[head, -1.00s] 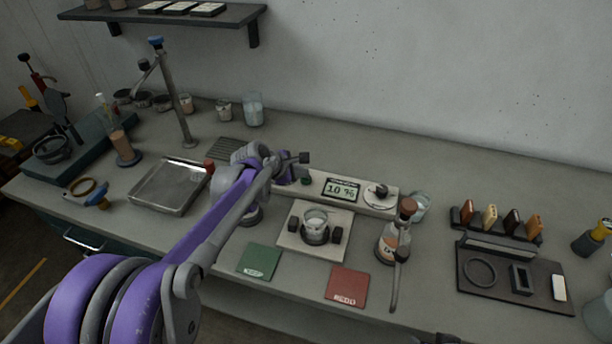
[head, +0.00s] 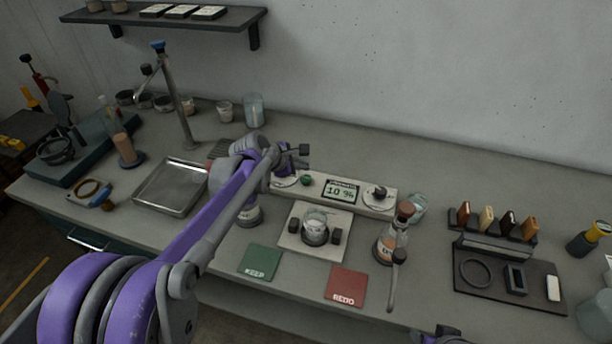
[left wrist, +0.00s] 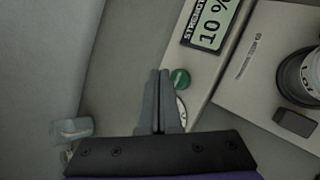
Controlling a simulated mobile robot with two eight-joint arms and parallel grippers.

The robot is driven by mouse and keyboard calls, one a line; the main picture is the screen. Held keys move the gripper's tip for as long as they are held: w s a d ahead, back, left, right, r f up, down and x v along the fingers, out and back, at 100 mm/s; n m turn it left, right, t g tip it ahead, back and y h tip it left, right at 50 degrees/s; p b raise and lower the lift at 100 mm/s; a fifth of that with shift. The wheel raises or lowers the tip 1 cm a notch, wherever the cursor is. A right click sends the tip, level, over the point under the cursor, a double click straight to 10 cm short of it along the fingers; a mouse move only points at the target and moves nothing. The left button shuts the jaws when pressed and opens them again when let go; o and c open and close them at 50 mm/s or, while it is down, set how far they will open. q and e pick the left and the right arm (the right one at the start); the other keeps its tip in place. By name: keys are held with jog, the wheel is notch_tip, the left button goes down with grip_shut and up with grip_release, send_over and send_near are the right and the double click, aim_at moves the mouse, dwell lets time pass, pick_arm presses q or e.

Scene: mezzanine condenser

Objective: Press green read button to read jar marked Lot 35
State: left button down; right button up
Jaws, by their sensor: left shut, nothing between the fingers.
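The green read button (head: 305,181) sits on the pale console, left of its display (head: 341,191), which reads 10 %. My left gripper (head: 303,150) is shut and empty above the console, near the button. In the left wrist view its closed tips (left wrist: 159,74) appear just left of the green button (left wrist: 180,78); they look apart from it, though height is hard to judge. A small jar (head: 316,222) stands on the pale plate before the console, between dark blocks. Its lot mark is unreadable. Part of my right arm shows at the bottom edge; its jaws are unclear.
A green mat (head: 260,262) and a red mat (head: 346,286) lie in front. Another jar (head: 250,215) is partly behind my left arm. A metal tray (head: 172,187) lies left.

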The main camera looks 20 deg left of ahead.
aim_at(302, 180)
pick_arm(q)
jog(key=shift+w+r+p, duration=0.1)
jog(key=shift+r+p, duration=0.6)
jog(key=shift+r, duration=1.05)
jog(key=shift+f, duration=0.1)
pick_arm(e)
jog(key=shift+w+r, duration=0.25)
jog(key=shift+r, duration=0.35)
jog(key=shift+w+r, duration=0.25)
jog(key=shift+r, duration=0.3)
jog(key=shift+s, duration=0.1)
pick_arm(q)
jog(key=s+f+m+g+y, duration=0.1)
jog(key=s+f+m, duration=0.1)
jog(key=s+m, duration=0.5)
jog(key=s+f+m+y, duration=0.1)
jog(key=s+f+m, duration=0.2)
jog(key=s+m, duration=0.4)
jog(key=s+f+m+g+y, duration=0.1)
jog(key=s+m, duration=0.6)
jog(key=s, duration=1.3)
jog(key=shift+d+f+m+g+y, duration=0.25)
jog(key=shift+f+m+y, duration=0.2)
jog(key=shift+f, duration=0.45)
